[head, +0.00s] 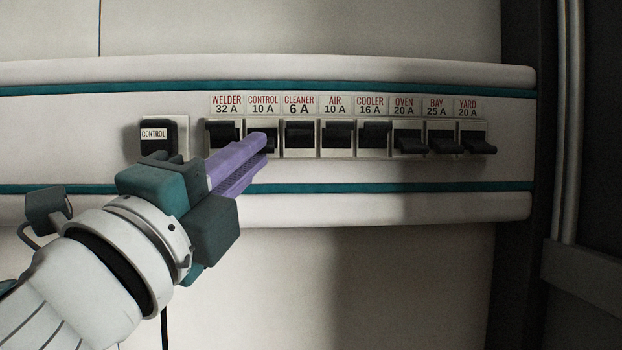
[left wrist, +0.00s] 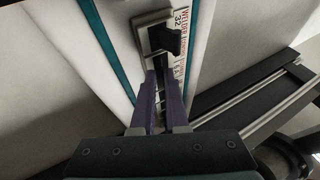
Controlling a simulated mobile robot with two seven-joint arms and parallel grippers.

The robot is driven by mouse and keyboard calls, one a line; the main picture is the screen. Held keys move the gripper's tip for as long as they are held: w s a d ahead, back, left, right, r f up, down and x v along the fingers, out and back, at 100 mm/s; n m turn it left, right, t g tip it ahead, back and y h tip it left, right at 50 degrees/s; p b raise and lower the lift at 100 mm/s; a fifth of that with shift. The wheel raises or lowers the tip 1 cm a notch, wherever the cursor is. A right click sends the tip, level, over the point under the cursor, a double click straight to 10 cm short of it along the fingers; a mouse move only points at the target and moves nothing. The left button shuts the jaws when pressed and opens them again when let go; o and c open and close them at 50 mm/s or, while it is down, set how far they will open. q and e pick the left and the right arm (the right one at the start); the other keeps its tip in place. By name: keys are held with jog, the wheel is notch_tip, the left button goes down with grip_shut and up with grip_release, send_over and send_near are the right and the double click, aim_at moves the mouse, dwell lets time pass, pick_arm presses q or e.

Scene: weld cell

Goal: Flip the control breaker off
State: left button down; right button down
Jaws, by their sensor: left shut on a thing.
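The control breaker (head: 270,128), second from the left in the row, sits under the "CONTROL 10 A" label (head: 263,104). My left gripper (head: 264,147) comes from the lower left with its purple fingers at the front of this breaker. The fingers are closed on its black lever and cover its lower left part, so how far up or down the lever stands is hard to tell. In the left wrist view, my left gripper's fingers (left wrist: 165,88) reach into the breaker row, with the welder breaker (left wrist: 162,38) just past the tips. My right gripper is not in view.
The welder breaker (head: 223,134) and cleaner breaker (head: 299,134) stand close on either side. Air, cooler, oven, bay and yard breakers (head: 475,141) continue rightward. A separate black block labelled CONTROL (head: 157,136) is at the left.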

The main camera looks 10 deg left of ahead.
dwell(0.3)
pick_arm(q)
jog(key=c, duration=0.9)
grip_release()
jog(key=b+v, duration=0.4)
jog(key=v, duration=0.6)
jog(key=shift+b, duration=0.35)
jog(key=shift+w, duration=0.1)
